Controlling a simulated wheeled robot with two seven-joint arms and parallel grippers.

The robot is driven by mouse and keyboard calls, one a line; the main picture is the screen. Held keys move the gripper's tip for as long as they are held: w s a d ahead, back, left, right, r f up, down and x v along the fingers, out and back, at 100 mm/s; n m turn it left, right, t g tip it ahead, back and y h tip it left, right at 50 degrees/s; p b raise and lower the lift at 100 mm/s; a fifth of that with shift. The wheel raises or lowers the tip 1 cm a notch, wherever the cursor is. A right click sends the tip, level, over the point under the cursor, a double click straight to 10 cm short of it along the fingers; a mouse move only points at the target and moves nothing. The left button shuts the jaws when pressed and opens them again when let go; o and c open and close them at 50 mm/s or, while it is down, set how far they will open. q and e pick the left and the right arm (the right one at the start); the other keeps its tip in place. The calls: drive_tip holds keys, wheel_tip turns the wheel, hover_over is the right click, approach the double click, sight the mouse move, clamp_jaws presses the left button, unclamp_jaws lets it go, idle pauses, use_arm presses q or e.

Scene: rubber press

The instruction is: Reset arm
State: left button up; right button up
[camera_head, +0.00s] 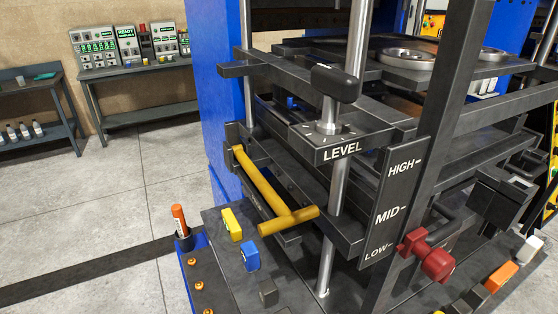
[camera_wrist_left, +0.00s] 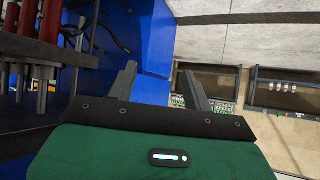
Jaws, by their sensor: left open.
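My left gripper (camera_wrist_left: 160,72) shows only in the left wrist view. Its two dark fingers are apart and nothing is between them. Behind the fingers are a blue press panel and the pale floor. Neither of my arms shows in the head view, and my right gripper is in neither view. The press (camera_head: 228,85) fills the middle and right of the head view. Its yellow T-shaped lever (camera_head: 262,186), black LEVEL knob (camera_head: 335,83) and red handle (camera_head: 437,264) show, with nothing touching them.
A bench with control boxes (camera_head: 95,48) stands at the back left. Open floor (camera_head: 110,215) lies left of the press. Red cylinders (camera_wrist_left: 42,48) show in the wrist view.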

use_arm(q)
drive_tip(key=s+d+f+m+g, duration=0.1)
drive_tip(key=s+d+f+g, duration=0.2)
drive_tip(key=s+f, duration=0.65)
drive_tip(key=s+d+f+g, duration=0.2)
drive_tip(key=s+f+g, duration=0.1)
drive_tip(key=s+f, duration=0.6)
drive_tip(key=s+d+f+g, duration=0.1)
drive_tip(key=s+f, duration=0.3)
drive_tip(key=s, duration=0.4)
drive_tip(key=s+d+f+m+g, duration=0.1)
drive_tip(key=s+f+g, duration=0.2)
drive_tip(key=s, duration=0.5)
drive_tip(key=shift+d+f+m, duration=0.25)
drive_tip(key=shift+f+m, duration=0.05)
drive_tip(key=shift+f, duration=0.5)
